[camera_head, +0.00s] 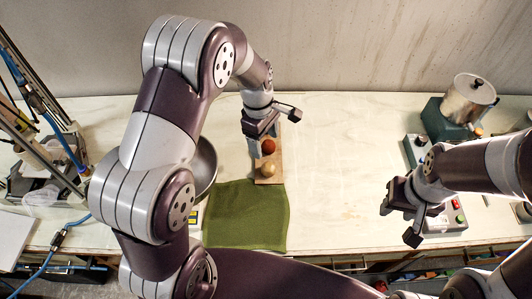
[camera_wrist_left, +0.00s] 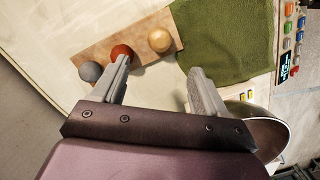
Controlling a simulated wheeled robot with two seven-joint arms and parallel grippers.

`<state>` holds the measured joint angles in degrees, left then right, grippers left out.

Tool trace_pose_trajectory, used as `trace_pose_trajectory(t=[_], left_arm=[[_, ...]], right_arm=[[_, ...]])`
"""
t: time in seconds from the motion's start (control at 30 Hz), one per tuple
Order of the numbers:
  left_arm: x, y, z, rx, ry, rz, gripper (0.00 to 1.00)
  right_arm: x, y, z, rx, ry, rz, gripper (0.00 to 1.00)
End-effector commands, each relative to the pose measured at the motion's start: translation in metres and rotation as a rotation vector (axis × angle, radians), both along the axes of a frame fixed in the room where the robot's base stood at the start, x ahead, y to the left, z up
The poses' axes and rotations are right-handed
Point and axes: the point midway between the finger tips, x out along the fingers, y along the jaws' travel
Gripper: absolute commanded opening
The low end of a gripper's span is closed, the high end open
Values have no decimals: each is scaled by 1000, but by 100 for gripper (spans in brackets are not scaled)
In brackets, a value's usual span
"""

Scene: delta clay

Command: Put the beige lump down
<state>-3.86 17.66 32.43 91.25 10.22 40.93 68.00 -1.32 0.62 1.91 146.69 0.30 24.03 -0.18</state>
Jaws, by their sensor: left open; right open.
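The beige lump (camera_head: 267,169) is a round ball resting on a small wooden board (camera_head: 276,180), at the end near the green cloth. It also shows in the left wrist view (camera_wrist_left: 160,40), just beyond the fingertips and apart from them. A red ball (camera_wrist_left: 121,52) sits beside it, with a grey ball (camera_wrist_left: 90,71) further along the board. My left gripper (camera_head: 260,143) is open and empty over the board; in the left wrist view (camera_wrist_left: 158,66) one finger overlaps the red ball. My right gripper (camera_head: 402,222) is open and empty above the table at the right.
A green cloth (camera_head: 246,215) lies in front of the board. A metal bowl (camera_head: 206,167) stands to the left, partly behind my left arm. A metal pot (camera_head: 468,98) on a green device is at the back right. The table's middle is clear.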

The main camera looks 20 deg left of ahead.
Motion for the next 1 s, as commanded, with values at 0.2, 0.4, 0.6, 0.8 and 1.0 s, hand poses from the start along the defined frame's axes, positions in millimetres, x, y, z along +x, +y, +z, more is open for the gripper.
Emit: trace_pose_trajectory(t=[0.2,0.4,0.6,0.8,1.0], left_arm=[[-48,21,41,46,-105,-470,73],[-124,40,63,129,-203,-1113,73],[-144,44,64,148,-214,-1279,73],[-144,44,63,146,-213,-1275,73],[-144,44,63,146,-212,-1274,73]], right_arm=[[0,0,-1,0,0,0,43],[0,0,-1,0,0,0,43],[0,0,-1,0,0,0,43],[0,0,-1,0,0,0,43],[0,0,-1,0,0,0,43]])
